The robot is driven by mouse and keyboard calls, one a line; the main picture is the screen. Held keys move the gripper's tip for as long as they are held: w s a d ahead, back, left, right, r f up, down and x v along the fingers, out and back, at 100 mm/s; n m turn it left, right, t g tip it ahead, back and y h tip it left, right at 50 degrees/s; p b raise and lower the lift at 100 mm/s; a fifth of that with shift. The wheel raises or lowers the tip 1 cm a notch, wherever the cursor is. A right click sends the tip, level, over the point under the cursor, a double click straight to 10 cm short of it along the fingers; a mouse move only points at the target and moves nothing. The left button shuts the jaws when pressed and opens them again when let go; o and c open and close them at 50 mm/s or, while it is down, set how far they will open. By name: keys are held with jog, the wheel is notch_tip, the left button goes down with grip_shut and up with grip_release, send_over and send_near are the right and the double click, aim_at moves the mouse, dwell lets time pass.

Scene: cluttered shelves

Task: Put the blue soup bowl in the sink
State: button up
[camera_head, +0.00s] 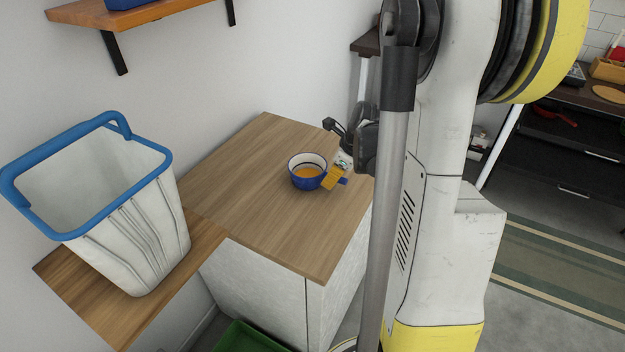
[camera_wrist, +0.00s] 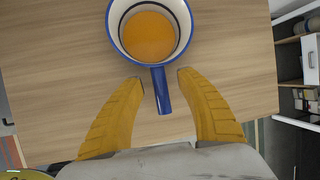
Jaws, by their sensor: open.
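The blue soup bowl (camera_head: 307,171) stands upright on the wooden counter top, with a white inside, a blue rim and orange soup in it. In the wrist view the bowl (camera_wrist: 150,52) is at the top, and its blue handle (camera_wrist: 161,91) points down between my fingers. My gripper (camera_wrist: 158,95) is open, with one yellow finger on each side of the handle and a gap to both. In the head view my gripper (camera_head: 337,172) is at the right side of the bowl, partly hidden by my arm. I see no sink in either view.
The wooden counter top (camera_head: 245,185) is otherwise clear. A white bin with a blue rim (camera_head: 125,215) stands on a lower wooden surface at the left. A green container (camera_head: 250,338) is on the floor. A wooden shelf (camera_head: 125,18) hangs above. Dark drawers (camera_head: 560,150) stand at the right.

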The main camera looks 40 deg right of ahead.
jog(key=shift+x, duration=1.1)
jog(key=shift+s+r, duration=0.1)
grip_shut()
jog(key=shift+r, duration=0.15)
